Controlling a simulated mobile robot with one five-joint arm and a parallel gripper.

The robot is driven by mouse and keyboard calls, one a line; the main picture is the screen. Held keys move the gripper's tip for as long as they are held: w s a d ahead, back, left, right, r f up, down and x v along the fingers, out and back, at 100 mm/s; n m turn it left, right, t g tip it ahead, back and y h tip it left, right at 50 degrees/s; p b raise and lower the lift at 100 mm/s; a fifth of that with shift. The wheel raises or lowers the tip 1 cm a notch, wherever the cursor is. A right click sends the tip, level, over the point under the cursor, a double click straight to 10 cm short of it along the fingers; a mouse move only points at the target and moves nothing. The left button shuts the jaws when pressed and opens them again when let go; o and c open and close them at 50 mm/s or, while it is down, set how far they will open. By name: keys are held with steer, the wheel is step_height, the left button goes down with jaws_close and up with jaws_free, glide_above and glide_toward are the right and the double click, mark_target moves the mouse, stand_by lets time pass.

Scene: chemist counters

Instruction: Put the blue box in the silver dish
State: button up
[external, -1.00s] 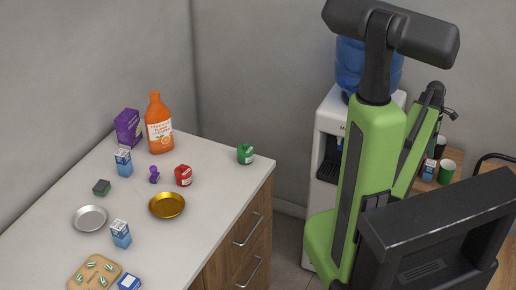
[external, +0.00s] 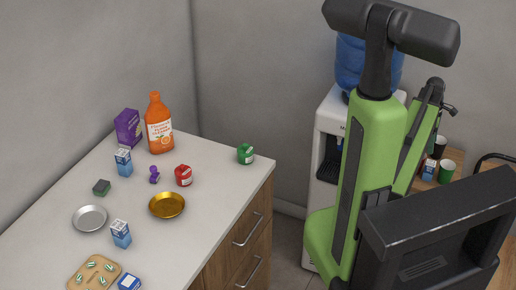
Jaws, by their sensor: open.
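The silver dish (external: 90,218) lies empty on the white counter at the left. Several blue-and-white boxes show. One box (external: 121,234) stands upright just right of and nearer than the dish. Another box (external: 124,162) stands farther back, near the purple box. A darker blue box (external: 129,282) is at the bottom edge, partly cut off. A small blue one (external: 429,171) is on the wooden table at the right. I cannot tell which one is meant. My green arm is at the right, away from the counter. My gripper is hidden behind my own body.
A gold dish (external: 167,205), a red container (external: 183,175), a purple item (external: 154,174) and a dark green block (external: 101,187) are near the dish. An orange bottle (external: 159,124) and purple box (external: 128,127) stand behind. A wooden board (external: 84,283) is in front. A water cooler (external: 332,125) stands beyond.

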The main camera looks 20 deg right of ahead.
mark_target(430, 169)
steer(key=f+b, duration=0.4)
steer(key=f, duration=0.1)
steer(key=s+f+b, duration=0.1)
steer(key=f+b, duration=0.1)
steer(key=shift+d+f, duration=0.4)
steer(key=f+b, duration=0.2)
steer(key=s+f+b, duration=0.1)
steer(key=f+b, duration=0.2)
steer(key=shift+s+d+f, duration=0.1)
steer(key=shift+d+f, duration=0.05)
steer(key=shift+r, duration=0.2)
steer(key=shift+c, duration=0.2)
jaws_close()
